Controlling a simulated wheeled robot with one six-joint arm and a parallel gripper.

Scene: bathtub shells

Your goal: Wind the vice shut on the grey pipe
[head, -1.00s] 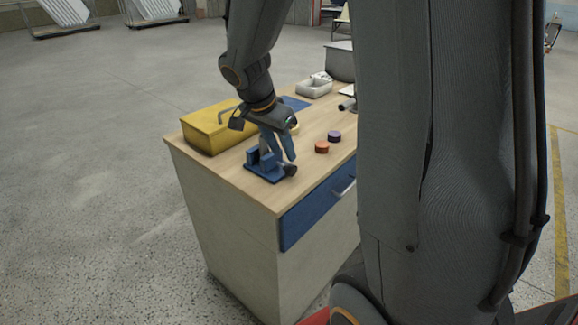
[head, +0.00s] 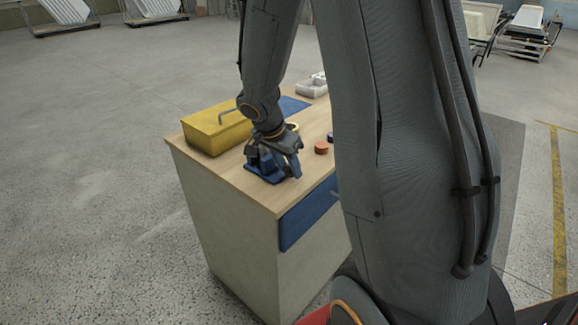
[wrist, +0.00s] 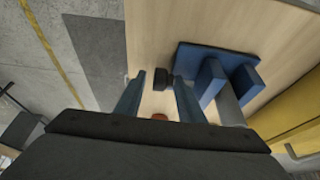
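The blue vice (head: 262,172) stands on the near end of the wooden bench top, partly hidden by my gripper (head: 290,170) in the head view. In the wrist view the vice (wrist: 208,50) shows its flat blue base and two upright blue jaws. A grey piece (wrist: 229,106) shows between the jaws; I cannot tell whether it is the grey pipe. A dark knob-like handle end (wrist: 162,78) sticks out toward my gripper (wrist: 159,76). The two blue fingers are apart, one on each side of the knob in the picture, with no visible contact.
An orange-red disc (head: 321,148) lies to the right, with a purple one (head: 330,137) partly hidden by my arm. A pale tray (head: 312,86) stands at the far end.

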